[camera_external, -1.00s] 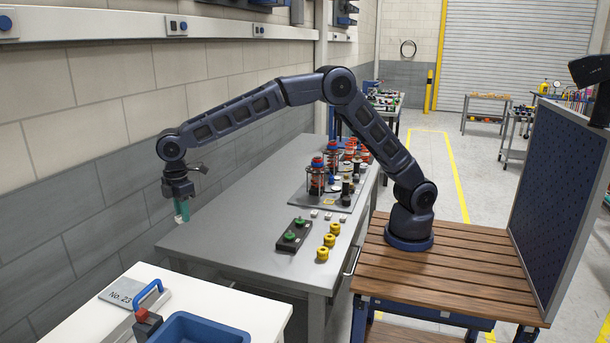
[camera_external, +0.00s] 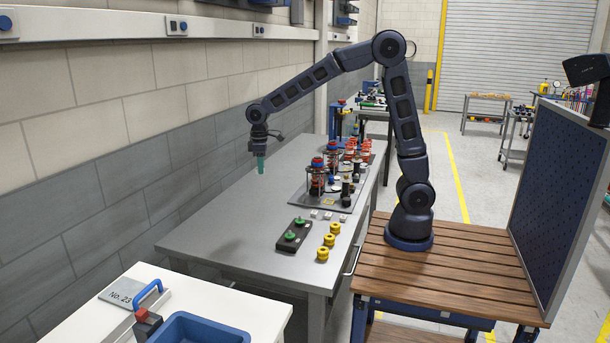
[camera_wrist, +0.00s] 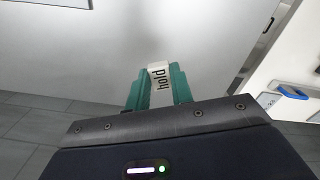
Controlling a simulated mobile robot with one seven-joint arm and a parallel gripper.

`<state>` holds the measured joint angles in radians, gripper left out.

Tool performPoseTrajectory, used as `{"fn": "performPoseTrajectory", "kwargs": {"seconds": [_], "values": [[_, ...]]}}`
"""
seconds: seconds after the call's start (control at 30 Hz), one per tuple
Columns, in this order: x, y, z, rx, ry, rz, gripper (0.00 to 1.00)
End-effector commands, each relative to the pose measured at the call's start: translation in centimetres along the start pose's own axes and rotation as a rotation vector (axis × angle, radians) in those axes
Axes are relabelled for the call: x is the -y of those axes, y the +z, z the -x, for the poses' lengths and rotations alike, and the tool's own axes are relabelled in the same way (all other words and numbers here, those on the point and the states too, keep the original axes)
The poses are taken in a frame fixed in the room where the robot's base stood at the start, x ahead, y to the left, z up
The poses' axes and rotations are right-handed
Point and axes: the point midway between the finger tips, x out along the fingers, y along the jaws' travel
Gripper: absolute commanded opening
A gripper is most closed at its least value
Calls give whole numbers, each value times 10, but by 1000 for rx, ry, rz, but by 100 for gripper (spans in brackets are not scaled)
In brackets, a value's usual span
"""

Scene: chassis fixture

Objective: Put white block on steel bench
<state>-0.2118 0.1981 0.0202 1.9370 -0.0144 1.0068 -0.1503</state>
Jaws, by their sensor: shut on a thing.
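My gripper (camera_external: 260,168) has teal fingers and hangs pointing down above the far left part of the grey steel bench (camera_external: 225,235). In the wrist view my gripper (camera_wrist: 158,75) is shut on a small white block (camera_wrist: 159,73) with the dark word "hold" on it. The block is between the fingertips, apart from the bench top (camera_wrist: 205,35). In the external view the block is too small to make out at the fingertips.
On the bench stand a black box with green buttons (camera_external: 291,235), yellow knobs (camera_external: 329,240), small white pieces (camera_external: 328,216) and a plate with red-topped parts (camera_external: 325,175). The bench's left side is clear. A white table with a blue bin (camera_external: 195,330) is in front.

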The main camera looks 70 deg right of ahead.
Motion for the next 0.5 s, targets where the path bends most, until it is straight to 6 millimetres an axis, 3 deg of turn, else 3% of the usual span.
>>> {"fn": "performPoseTrajectory", "kwargs": {"seconds": [0.1,0.3,0.5], "values": [[-27,42,-3,1,-1,-104,1],[-58,107,-13,0,-4,-262,1],[-71,147,-20,0,-7,-360,1]]}}
